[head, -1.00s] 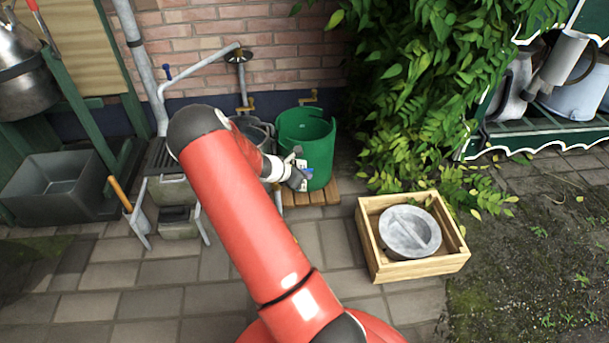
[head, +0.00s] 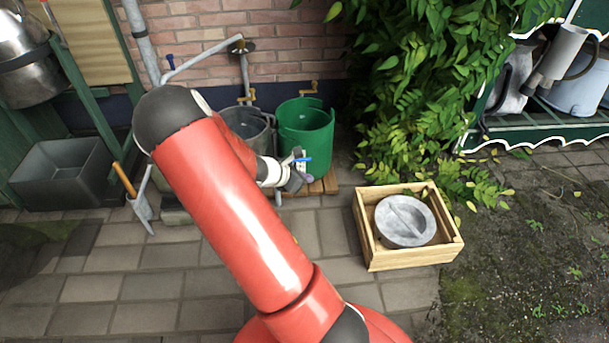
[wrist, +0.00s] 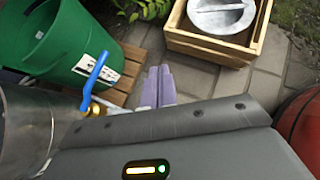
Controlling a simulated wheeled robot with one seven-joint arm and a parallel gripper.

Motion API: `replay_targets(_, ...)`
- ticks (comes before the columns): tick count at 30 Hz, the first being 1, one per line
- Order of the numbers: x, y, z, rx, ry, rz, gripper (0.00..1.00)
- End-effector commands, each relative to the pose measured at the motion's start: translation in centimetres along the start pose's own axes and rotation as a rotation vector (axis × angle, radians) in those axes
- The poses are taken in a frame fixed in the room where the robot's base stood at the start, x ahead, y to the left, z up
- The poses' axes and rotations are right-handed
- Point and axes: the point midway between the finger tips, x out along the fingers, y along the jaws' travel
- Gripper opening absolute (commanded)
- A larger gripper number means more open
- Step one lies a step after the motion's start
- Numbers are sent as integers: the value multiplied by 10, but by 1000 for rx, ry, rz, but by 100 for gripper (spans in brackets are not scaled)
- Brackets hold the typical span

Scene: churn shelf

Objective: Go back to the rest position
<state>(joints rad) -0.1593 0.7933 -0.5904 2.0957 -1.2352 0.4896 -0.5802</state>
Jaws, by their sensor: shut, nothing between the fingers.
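My gripper (wrist: 158,86) is shut and empty; its two pale purple fingers lie together in the wrist view. In the head view my gripper (head: 304,176) is small, at the end of my red arm, in front of the green bucket (head: 307,127). The green bucket also shows at the upper left of the wrist view (wrist: 40,40), with a white label on its side. A blue tap lever (wrist: 95,72) shows close to the fingers, on their left.
A wooden crate (head: 408,258) holding a round grey lid (head: 405,222) stands on the paving at right. A grey metal bucket (head: 247,124) stands left of the green one. A grey stone trough (head: 62,175) is far left.

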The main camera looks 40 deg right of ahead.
Motion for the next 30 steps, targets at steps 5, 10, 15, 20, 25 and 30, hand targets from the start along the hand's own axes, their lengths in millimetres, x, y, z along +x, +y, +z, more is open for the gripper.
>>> replay_targets(5, -4, -3, 1, -1, 0, 0, 0)
replay_targets(10, -4, -3, 1, -1, 0, 0, 0)
replay_targets(15, -3, -3, 1, -1, 0, 0, 0)
replay_targets(20, -4, -3, 1, 1, 1, 0, 0)
replay_targets(25, -29, -4, 12, 118, 44, 4, 0)
replay_targets(30, -96, -14, 36, 435, 178, -3, 0)
